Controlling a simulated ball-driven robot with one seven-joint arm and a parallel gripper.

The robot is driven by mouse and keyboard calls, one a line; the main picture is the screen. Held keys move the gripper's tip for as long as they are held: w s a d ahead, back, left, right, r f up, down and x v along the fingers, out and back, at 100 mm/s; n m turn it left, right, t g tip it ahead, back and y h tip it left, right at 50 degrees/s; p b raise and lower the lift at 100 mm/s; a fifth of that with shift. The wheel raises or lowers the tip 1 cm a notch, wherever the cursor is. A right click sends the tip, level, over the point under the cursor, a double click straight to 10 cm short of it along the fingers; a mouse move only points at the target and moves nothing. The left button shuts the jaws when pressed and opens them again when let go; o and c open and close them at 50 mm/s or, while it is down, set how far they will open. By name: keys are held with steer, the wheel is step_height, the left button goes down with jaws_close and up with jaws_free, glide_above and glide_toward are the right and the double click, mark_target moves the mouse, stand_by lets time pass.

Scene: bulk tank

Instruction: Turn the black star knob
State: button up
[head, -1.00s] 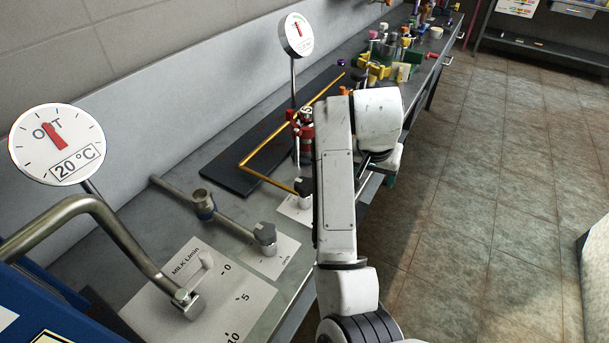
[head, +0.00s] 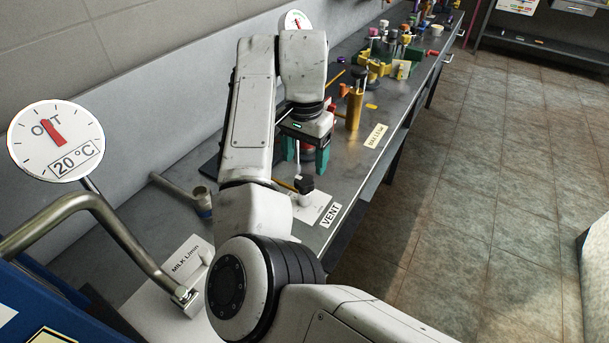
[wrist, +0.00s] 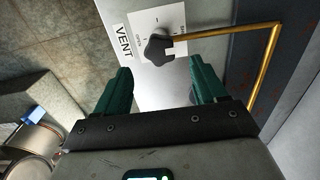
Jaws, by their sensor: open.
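The black star knob (head: 304,184) stands on a white plate (head: 314,208) beside the VENT label, near the bench's front edge. In the wrist view the knob (wrist: 154,48) shows just beyond my fingertips, a little left of the middle between them. My gripper (head: 306,157) is open, its teal fingers pointing down over the bench behind the knob in the head view. In the wrist view the gripper (wrist: 163,72) is empty and apart from the knob. A yellow rod or pipe (wrist: 235,33) runs right from the knob's side.
A yellow cylinder (head: 354,108) and several small items stand farther along the bench. Open floor (head: 480,200) lies at right.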

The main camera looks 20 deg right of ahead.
mark_target(305, 180)
steer(key=shift+f, duration=3.05)
steer(key=shift+r, duration=0.1)
steer(key=c, duration=1.1)
